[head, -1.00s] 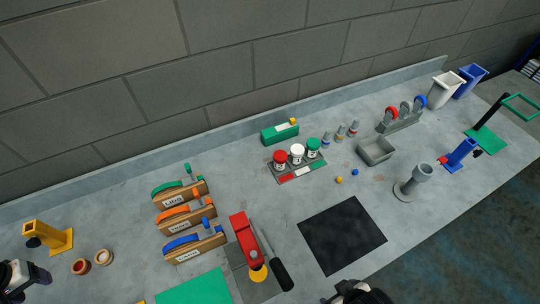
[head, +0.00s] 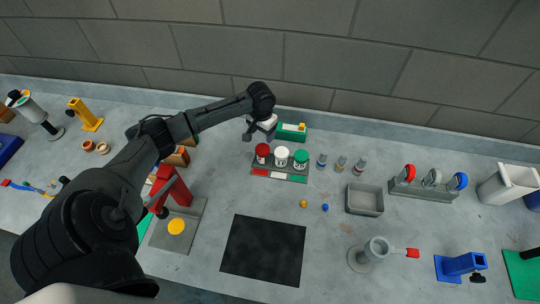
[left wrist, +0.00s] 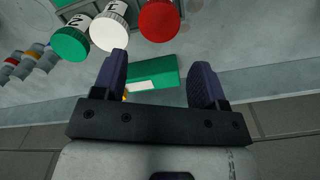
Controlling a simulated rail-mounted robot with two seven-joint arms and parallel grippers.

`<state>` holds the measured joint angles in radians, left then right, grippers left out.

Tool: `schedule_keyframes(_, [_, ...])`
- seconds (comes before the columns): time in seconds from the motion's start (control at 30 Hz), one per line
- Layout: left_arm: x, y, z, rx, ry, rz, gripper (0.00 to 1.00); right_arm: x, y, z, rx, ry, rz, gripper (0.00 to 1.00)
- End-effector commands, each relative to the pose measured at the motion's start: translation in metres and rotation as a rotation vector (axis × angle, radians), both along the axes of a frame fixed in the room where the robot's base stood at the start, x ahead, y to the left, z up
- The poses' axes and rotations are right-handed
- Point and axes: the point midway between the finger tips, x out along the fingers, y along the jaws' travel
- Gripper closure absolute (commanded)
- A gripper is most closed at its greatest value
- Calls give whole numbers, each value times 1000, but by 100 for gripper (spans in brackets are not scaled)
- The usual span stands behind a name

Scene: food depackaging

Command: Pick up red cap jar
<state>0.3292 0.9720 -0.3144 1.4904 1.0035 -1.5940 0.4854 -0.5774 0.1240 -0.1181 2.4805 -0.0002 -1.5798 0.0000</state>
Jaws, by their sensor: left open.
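The red cap jar (head: 262,152) stands upright at the left end of a row of three jars on a tray (head: 278,174) with red, white and green labels. The white cap jar (head: 281,157) and the green cap jar (head: 301,159) stand to its right. In the left wrist view the red cap (left wrist: 159,19) is at the top, beyond the fingertips. My left gripper (left wrist: 161,75) is open and empty. In the head view it is above and behind the red cap jar, close to the green box. My right gripper does not show.
A green box (head: 291,132) stands behind the jars, and it shows between my fingers in the left wrist view (left wrist: 153,77). Several small bottles (head: 340,163) stand to the right. A grey bin (head: 365,199) and a black mat (head: 263,250) lie nearer the front.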

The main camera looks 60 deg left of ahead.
Motion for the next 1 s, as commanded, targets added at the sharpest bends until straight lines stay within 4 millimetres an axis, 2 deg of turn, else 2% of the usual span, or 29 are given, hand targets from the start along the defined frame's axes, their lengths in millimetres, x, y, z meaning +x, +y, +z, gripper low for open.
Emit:
schedule_keyframes(0.1, [0, 0, -22, -1, 3, 2, 34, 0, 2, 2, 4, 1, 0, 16])
schedule_keyframes(0.23, [0, -1, -40, -3, 1, 2, 34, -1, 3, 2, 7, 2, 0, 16])
schedule_keyframes(0.57, [0, -1, -60, 0, 1, 0, 34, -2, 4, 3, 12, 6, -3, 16])
schedule_keyframes(1.0, [-1, -2, -109, 0, 3, 0, 34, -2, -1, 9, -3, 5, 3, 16])
